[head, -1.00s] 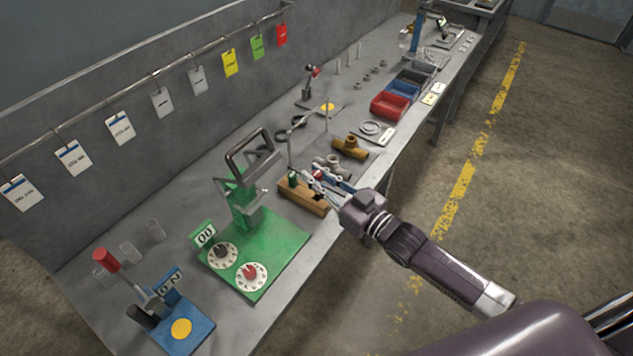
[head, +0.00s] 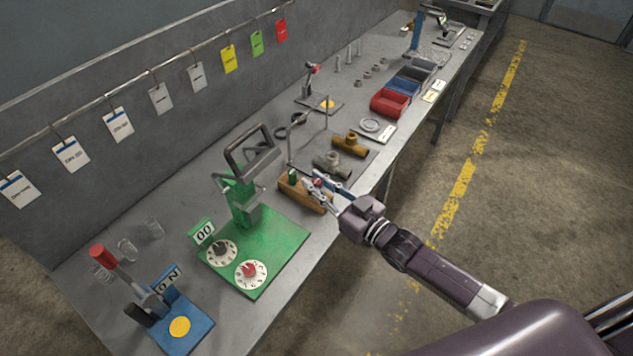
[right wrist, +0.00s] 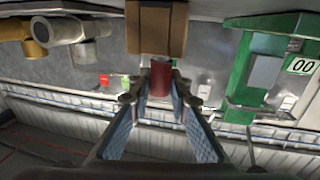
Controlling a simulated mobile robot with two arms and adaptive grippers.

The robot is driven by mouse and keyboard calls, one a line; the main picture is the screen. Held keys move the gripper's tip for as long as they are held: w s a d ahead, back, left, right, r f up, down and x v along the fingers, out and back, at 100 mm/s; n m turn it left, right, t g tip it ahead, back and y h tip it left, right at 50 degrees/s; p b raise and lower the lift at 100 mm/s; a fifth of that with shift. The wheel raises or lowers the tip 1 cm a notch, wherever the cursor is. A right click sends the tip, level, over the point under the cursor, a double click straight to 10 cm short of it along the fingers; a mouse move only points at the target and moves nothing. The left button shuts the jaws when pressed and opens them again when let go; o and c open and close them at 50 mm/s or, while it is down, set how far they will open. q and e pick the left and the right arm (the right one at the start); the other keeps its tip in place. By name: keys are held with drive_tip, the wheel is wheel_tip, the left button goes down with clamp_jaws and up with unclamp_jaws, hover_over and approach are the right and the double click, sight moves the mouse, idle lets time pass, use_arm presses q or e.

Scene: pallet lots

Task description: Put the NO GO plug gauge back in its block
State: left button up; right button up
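The wooden gauge block (head: 304,197) stands between the green press and the pipe fittings; it also shows in the right wrist view (right wrist: 156,28). The green-ended gauge (head: 292,175) stands in its left part. The plug gauge with the red handle (head: 317,183), seen as a red cylinder in the right wrist view (right wrist: 160,79), stands upright at the block's right part. My right gripper (head: 315,184) has its fingertips on both sides of the red handle and appears shut on it. The gauge's lower end is hidden, so its seating cannot be told. My left gripper is out of view.
A green press (head: 258,240) with dials stands left of the block. Brass (head: 350,146) and grey (head: 332,165) pipe fittings lie behind it. Red (head: 389,103) and blue bins stand farther along the bench. The bench's front edge is close to the block.

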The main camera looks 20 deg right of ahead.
drive_tip(key=o, duration=0.3)
drive_tip(key=shift+o, duration=0.2)
drive_tip(key=shift+r, duration=0.1)
drive_tip(key=shift+r+p, duration=0.3)
drive_tip(key=shift+r, duration=0.05)
drive_tip(key=shift+s+d+r, duration=0.1)
drive_tip(key=shift+s+r, duration=0.05)
drive_tip(key=shift+r, duration=0.1)
drive_tip(key=b+v, duration=0.1)
drive_tip(key=v, duration=1)
drive_tip(key=shift+s, duration=0.35)
drive_tip(key=shift+d+f, duration=0.1)
drive_tip(key=shift+d, duration=0.1)
